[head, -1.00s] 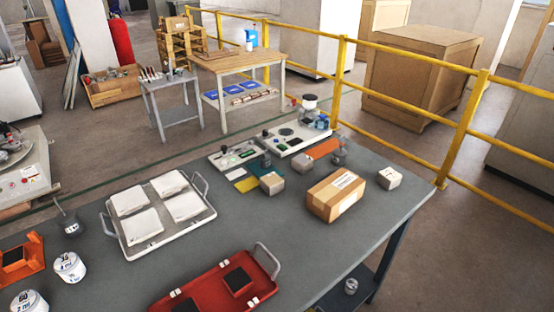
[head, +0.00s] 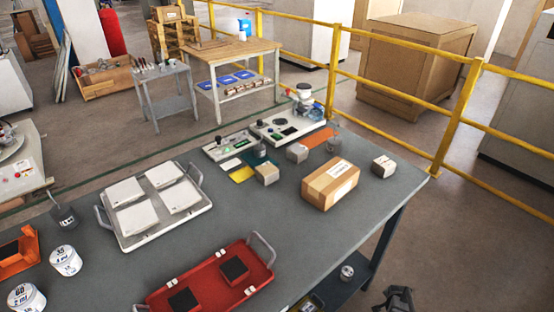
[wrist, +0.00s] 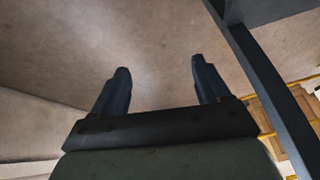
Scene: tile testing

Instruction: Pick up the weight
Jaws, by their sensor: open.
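Several small grey metal pieces look like weights; I cannot tell which one the task means. One grey weight (head: 65,216) stands at the table's left edge. Another (head: 333,145) is by the orange mat, and a dark one (head: 260,151) is by the testing devices. A small light cylinder (head: 347,273) is on the lower shelf under the table. My gripper (head: 395,300) is partly in view at the bottom right, off the table's right side. In the wrist view my gripper (wrist: 160,65) is open and empty, with bare floor beyond its fingers.
The grey table (head: 275,220) holds a cardboard box (head: 330,185), small blocks (head: 384,165), a red tray (head: 207,283) and a white tray (head: 122,235) of pale tiles. A table leg (wrist: 255,65) crosses the wrist view's right. A yellow railing (head: 400,100) runs behind.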

